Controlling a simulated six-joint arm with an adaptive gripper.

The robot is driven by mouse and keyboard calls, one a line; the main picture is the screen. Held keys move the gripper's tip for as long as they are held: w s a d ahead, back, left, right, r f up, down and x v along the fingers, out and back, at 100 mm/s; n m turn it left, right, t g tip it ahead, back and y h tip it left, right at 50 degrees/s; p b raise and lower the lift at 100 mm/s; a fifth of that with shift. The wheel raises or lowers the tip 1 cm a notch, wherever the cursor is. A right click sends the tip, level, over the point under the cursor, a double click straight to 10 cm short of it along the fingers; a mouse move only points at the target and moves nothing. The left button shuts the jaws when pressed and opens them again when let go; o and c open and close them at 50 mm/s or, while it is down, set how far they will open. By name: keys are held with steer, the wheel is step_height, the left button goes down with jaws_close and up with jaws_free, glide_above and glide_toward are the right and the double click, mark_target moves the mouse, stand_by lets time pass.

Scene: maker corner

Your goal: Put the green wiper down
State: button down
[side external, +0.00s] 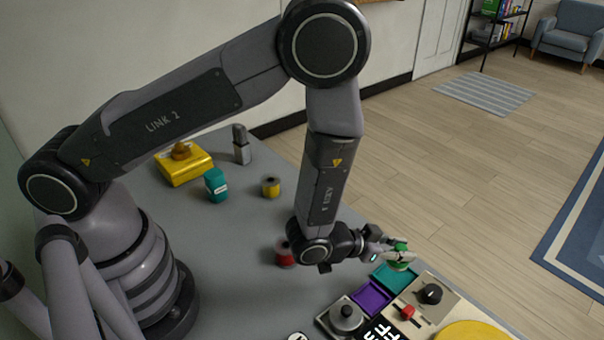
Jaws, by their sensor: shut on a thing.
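The green wiper (399,265) is at my gripper (397,256), near the right edge of the grey table (235,275). My gripper is shut on it, and the fingers hide part of it. In the picture the wiper is just above a flat teal square (394,278); I cannot tell whether they touch.
A purple square (370,297), a panel with a black knob (431,293) and red lever (407,313), and a round yellow piece (475,332) lie nearby. A red spool (284,256) stands left of my wrist.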

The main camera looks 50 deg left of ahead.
mark_target(396, 277)
steer(key=w+f, duration=0.1)
steer(key=w+f+m+h, duration=0.1)
steer(key=f, duration=0.1)
steer(key=w+f+m+g+h, duration=0.1)
steer(key=shift+w+a+f, duration=0.15)
steer(key=shift+w+a, duration=0.15)
steer(key=shift+a, duration=0.1)
steer(key=shift+f, duration=2.15)
steer(key=shift+f, duration=0.15)
steer(key=c, duration=0.9)
jaws_free()
steer(key=shift+c, duration=0.2)
